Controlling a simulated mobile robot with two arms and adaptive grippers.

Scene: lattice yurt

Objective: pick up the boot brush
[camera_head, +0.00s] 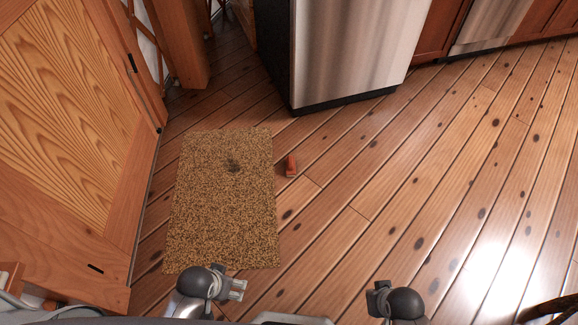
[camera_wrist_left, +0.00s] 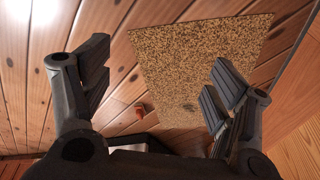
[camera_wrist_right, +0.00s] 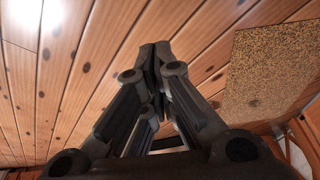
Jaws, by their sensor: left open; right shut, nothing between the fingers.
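A small red-orange block-like thing (camera_head: 291,165), which looks like the boot brush, lies on the wood floor just right of the mat's right edge. It also shows, small, in the left wrist view (camera_wrist_left: 140,109) between the spread fingers. Its bristles cannot be made out. My left gripper (camera_head: 239,289) is open and empty, above the floor near the mat's front right corner, well short of the brush. My right gripper (camera_head: 373,300) is shut and empty at the bottom of the head view; its fingers meet in the right wrist view (camera_wrist_right: 157,55).
A speckled brown mat (camera_head: 215,220) lies left of the brush, with a dark patch (camera_head: 233,166) on it. A wooden door (camera_head: 70,120) stands at left. A steel-fronted appliance (camera_head: 350,45) stands behind the brush.

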